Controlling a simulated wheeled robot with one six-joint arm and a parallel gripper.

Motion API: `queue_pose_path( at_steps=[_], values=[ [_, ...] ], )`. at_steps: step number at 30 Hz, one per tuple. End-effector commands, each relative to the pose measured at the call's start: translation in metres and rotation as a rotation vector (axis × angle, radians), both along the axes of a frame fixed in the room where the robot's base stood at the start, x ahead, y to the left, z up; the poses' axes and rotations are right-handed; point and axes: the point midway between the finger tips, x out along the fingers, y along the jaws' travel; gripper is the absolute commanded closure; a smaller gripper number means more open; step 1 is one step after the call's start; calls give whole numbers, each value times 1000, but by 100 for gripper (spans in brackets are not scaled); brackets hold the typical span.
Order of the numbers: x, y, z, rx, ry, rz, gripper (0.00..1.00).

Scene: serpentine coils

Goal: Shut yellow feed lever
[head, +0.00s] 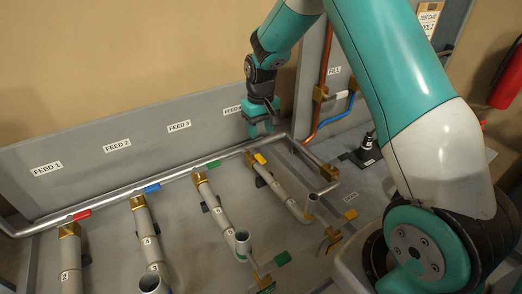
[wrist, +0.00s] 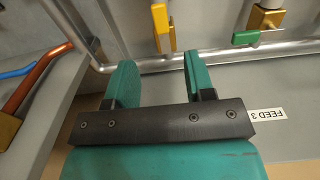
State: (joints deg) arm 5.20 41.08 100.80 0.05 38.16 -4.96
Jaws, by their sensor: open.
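The yellow feed lever (head: 260,158) is on a brass valve at the top of the rightmost feed branch, just below the long header pipe. It looks roughly in line with its branch, unlike the other feed levers, which lie crosswise. In the wrist view the yellow lever (wrist: 172,36) hangs beside its brass valve body (wrist: 160,17), beyond the gap between my fingers. My gripper (head: 262,131) is above and behind the lever, near the back panel. Its two green fingers (wrist: 158,62) are apart with nothing between them, and it appears clear of the lever.
The green lever (head: 213,164), blue lever (head: 152,188) and red lever (head: 82,214) sit on valves to the left. The header pipe (head: 160,177) runs along the panel. A copper pipe (head: 325,70) and blue pipe (head: 335,118) stand right of my gripper.

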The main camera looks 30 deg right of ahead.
Motion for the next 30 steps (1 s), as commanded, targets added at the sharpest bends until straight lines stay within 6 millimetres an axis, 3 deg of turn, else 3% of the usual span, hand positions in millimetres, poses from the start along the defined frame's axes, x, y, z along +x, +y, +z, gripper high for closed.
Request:
queue_pose_path(
  at_steps=[6,13,18,27,30],
  values=[
    [-2,0,-48,1,6,1,51],
    [-1,1,-87,1,3,1,51],
    [0,1,-100,1,0,1,51],
    [0,1,-102,1,-1,1,51],
    [0,1,-102,1,-1,1,74]
  ],
)
